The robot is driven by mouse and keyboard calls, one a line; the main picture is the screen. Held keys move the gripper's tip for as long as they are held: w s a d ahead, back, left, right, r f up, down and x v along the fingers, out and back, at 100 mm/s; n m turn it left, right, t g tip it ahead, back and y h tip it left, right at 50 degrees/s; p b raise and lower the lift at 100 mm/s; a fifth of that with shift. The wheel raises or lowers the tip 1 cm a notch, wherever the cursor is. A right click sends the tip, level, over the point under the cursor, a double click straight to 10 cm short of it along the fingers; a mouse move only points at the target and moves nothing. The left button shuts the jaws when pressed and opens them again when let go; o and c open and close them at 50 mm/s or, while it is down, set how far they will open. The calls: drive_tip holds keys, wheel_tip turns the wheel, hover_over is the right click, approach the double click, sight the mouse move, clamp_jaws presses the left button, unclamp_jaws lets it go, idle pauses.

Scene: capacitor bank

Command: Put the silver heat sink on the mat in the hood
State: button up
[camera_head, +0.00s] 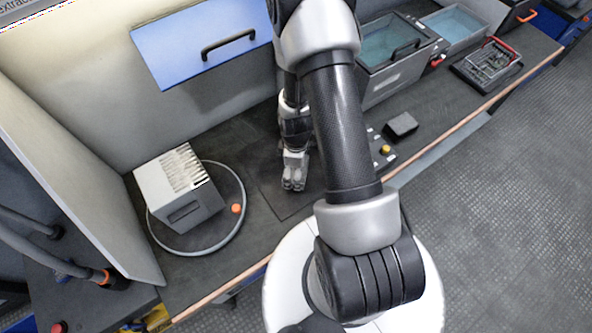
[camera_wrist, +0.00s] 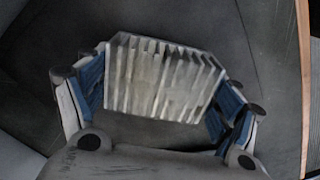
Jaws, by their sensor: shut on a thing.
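The silver heat sink (camera_wrist: 165,78), a finned block, fills the middle of the wrist view. My gripper (camera_wrist: 160,95) is shut on it, with a blue pad against each side. In the head view my gripper (camera_head: 294,180) points down over the dark worktop, low inside the hood. The heat sink cannot be told clearly from the fingers there. A dark square mat (camera_head: 270,185) with a thin outline lies on the worktop beneath and around my gripper. My arm hides part of its right side. I cannot tell whether the heat sink touches the mat.
A pale slotted box (camera_head: 185,190) stands inside a grey ring (camera_head: 240,190) left of the mat, near an orange knob (camera_head: 236,208). A blue sash (camera_head: 205,45) hangs above. To the right are a button panel (camera_head: 378,150), a dark block (camera_head: 400,125) and a liquid tank (camera_head: 390,55).

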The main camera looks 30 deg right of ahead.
drive_tip(key=shift+f, duration=0.3)
drive_tip(key=shift+r, duration=0.1)
drive_tip(key=o, duration=0.9)
drive_tip(key=shift+f, duration=0.2)
drive_tip(key=o, duration=0.4)
drive_tip(key=shift+r, duration=0.15)
